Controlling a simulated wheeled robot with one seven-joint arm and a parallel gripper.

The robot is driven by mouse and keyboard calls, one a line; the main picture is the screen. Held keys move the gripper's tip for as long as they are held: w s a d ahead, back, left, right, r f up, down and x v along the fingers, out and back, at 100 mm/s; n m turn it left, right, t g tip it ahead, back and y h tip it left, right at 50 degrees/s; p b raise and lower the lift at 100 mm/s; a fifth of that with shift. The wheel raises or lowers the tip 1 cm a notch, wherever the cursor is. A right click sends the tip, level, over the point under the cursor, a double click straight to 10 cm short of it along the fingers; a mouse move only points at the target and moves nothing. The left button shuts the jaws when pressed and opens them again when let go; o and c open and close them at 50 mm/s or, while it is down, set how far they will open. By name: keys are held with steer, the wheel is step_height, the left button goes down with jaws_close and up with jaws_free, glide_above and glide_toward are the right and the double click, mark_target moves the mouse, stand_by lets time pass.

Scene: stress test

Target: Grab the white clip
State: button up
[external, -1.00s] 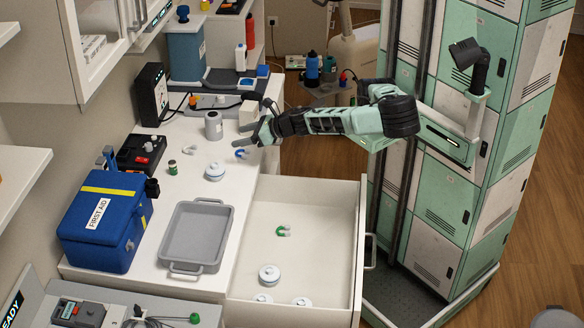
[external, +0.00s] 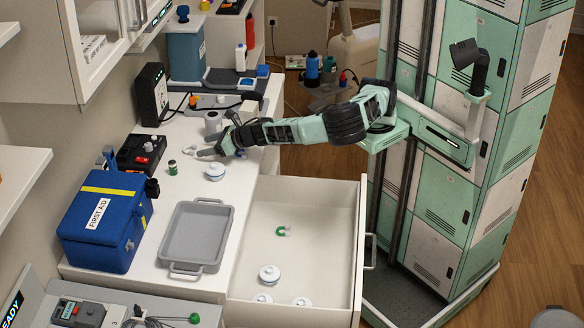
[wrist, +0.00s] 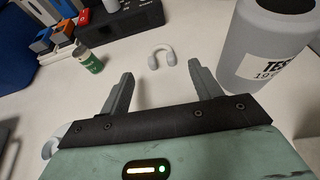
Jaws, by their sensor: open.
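The white clip (wrist: 161,55) is a small U-shaped piece lying flat on the white counter. In the wrist view it lies ahead of my gripper (wrist: 156,84), between the lines of the two fingers and a little beyond their tips. In the external view the clip (external: 189,149) shows just left of my gripper (external: 205,148), which is low over the counter. The fingers are apart with nothing between them.
A grey labelled canister (wrist: 265,45) stands close on the right. A small green bottle (wrist: 88,58) stands on the left. A round white lidded jar (external: 215,172), a grey tray (external: 197,235) and an open drawer (external: 320,215) are nearer the front.

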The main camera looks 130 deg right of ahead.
mark_target(195, 148)
steer(key=x, duration=0.4)
steer(key=shift+d, duration=0.1)
steer(key=c, duration=1)
steer(key=shift+c, duration=0.2)
steer(key=shift+r, duration=0.1)
